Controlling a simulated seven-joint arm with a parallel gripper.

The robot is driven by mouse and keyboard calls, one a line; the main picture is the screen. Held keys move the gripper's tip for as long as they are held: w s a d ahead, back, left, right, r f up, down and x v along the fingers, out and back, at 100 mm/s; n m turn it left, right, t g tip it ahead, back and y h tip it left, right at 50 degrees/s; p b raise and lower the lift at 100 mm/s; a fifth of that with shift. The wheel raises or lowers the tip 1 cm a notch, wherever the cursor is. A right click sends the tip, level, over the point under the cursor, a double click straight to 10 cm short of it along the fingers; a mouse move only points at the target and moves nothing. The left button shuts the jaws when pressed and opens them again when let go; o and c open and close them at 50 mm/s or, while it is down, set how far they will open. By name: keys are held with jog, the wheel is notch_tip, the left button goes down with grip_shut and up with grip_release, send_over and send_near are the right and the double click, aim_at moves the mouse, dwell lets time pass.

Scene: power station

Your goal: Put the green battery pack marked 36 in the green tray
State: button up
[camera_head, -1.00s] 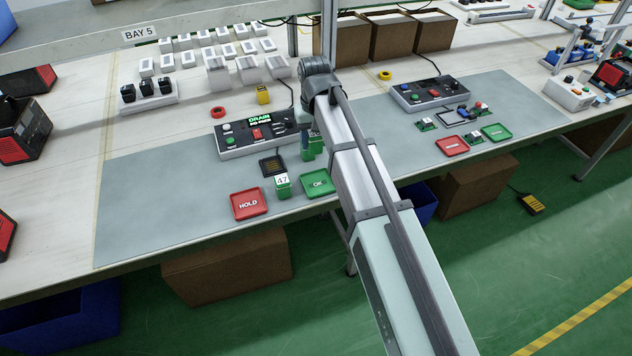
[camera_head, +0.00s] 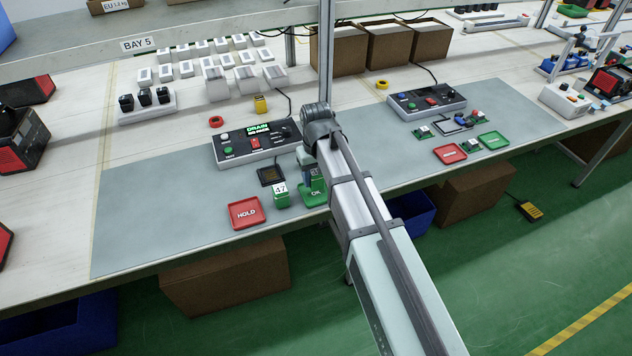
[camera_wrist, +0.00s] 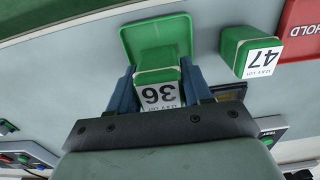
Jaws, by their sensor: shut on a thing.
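The green battery pack marked 36 (camera_wrist: 157,68) is between the fingers of my gripper (camera_wrist: 160,88), which is shut on it. In the wrist view the pack overlaps the green tray (camera_wrist: 128,38). In the head view the green tray (camera_head: 313,198) is partly hidden by the pack and my arm, and the pack (camera_head: 308,178) is over or in it. I cannot tell whether the pack touches the tray floor. Another green pack marked 47 (camera_head: 281,197) stands just left of the tray, also in the wrist view (camera_wrist: 248,50).
A red HOLD tray (camera_head: 246,213) lies left of the 47 pack. A dark square pad (camera_head: 270,175) and a control box reading DRAIN (camera_head: 238,148) are behind. The grey mat (camera_head: 160,215) is clear at the left. The table's front edge is close.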

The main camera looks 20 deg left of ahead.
aim_at(316, 170)
jog(key=shift+f, duration=1.3)
jog(key=shift+f, duration=0.1)
jog(key=o, duration=1.3)
notch_tip(316, 170, up, 12)
jog(key=shift+r, duration=0.1)
